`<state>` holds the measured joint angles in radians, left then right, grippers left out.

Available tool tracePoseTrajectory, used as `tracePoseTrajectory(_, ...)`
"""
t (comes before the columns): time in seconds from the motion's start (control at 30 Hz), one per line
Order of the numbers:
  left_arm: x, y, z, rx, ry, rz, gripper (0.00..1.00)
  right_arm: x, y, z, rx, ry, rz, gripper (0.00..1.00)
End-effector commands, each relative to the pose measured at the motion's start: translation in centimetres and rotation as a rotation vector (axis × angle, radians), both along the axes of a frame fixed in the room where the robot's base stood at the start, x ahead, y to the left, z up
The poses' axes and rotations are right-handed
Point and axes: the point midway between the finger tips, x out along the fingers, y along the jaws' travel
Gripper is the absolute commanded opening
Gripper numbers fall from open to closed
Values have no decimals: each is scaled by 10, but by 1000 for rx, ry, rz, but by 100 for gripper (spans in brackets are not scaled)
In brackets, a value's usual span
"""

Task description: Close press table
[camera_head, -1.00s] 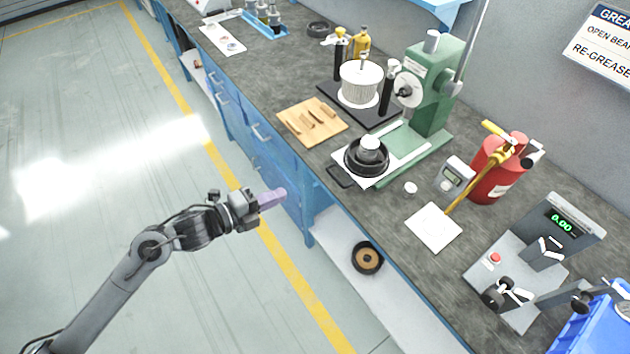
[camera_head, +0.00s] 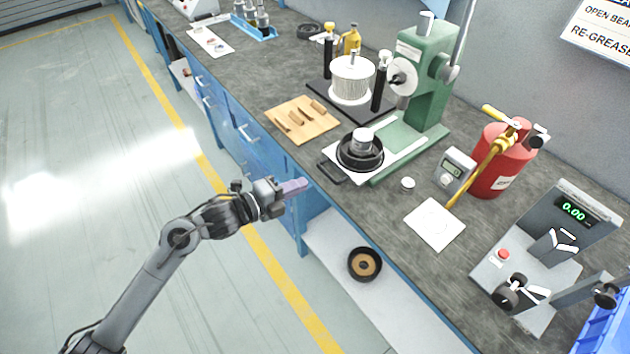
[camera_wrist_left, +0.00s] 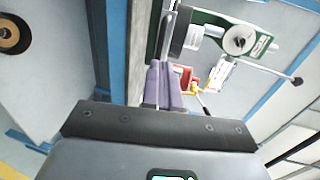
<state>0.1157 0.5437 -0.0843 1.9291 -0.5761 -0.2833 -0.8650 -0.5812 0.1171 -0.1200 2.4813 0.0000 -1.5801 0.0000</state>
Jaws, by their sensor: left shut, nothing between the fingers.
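The green press (camera_head: 425,85) stands on the bench. Its white press table (camera_head: 398,152) is slid out toward the bench's front edge, with a black handle (camera_head: 331,173) at the near end. A black ring-shaped part (camera_head: 361,152) with a silver piece in it sits on the table. My left gripper (camera_head: 306,184) has lavender fingers, shut and empty, just off the bench's front edge, left of and a little below the handle in the head view. In the left wrist view the fingers (camera_wrist_left: 165,86) point toward the press (camera_wrist_left: 225,35). My right gripper is not in view.
A wooden board (camera_head: 302,121) with small pieces lies left of the table. A white round container (camera_head: 352,80) stands behind it. A red canister (camera_head: 498,160), a white pad (camera_head: 435,223) and a device reading 0.00 (camera_head: 515,270) stand to the right. A lower shelf (camera_head: 365,310) holds a black ring.

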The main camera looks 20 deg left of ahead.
Motion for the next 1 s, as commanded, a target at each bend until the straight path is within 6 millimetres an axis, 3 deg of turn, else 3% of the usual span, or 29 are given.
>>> tracePoseTrajectory(0.2, 29, -18, -9, -2, 0, -1, 0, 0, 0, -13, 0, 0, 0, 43)
tracePoseTrajectory(0.4, 44, -27, -11, -1, 1, 0, 0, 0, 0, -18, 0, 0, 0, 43)
tracePoseTrajectory(1.0, 52, -25, -12, 2, 1, 13, 0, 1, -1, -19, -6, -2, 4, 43)
